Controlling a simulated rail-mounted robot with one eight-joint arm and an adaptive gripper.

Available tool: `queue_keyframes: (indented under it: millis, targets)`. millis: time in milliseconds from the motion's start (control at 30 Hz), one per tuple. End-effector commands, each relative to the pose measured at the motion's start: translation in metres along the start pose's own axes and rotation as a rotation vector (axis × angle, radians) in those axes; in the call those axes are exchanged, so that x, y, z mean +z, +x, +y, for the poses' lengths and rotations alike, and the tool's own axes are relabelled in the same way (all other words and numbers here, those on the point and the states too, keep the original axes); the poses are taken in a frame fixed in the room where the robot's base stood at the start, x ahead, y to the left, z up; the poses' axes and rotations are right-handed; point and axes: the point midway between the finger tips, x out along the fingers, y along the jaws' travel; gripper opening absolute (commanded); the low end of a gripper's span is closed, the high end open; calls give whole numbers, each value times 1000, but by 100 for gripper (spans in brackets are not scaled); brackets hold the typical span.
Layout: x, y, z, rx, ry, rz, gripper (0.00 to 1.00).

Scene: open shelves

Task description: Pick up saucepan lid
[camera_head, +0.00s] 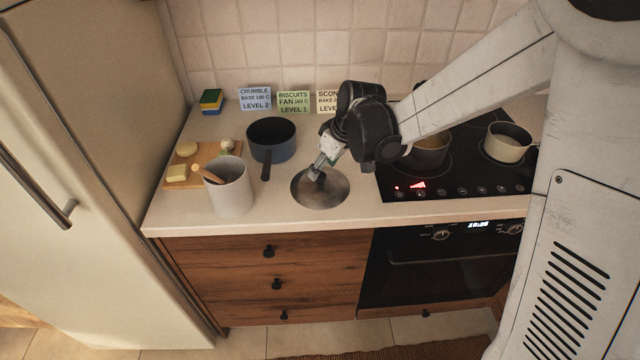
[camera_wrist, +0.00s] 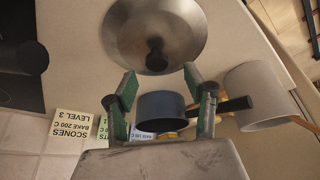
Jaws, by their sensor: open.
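The saucepan lid (camera_head: 335,194) is a round metal disc lying on the countertop between the blue saucepan and the hob. In the wrist view the lid (camera_wrist: 185,30) fills the top middle, with its dark knob (camera_wrist: 155,56) facing me. My gripper (camera_head: 317,170) is above the lid and hides part of it in the head view. In the wrist view my gripper (camera_wrist: 160,72) has its two green-padded fingers apart, with the knob just beyond the tips and roughly centred between them. Nothing is between the fingers; whether they touch the lid I cannot tell.
A blue saucepan (camera_head: 271,134) stands left of the lid, its handle pointing forward. A white crock (camera_head: 230,188) with utensils and a wooden board (camera_head: 178,182) are further left. The black hob (camera_head: 455,184) with pots is right. Recipe cards (camera_head: 294,101) stand behind.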

Motion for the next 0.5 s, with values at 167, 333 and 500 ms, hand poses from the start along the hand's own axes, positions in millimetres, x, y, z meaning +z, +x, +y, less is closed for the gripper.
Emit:
queue_keyframes:
  millis: [167,333,500]
  targets:
    - [1,20,3,0,0,0,48]
    - [2,38,4,0,0,0,48]
    - [3,47,4,0,1,0,48]
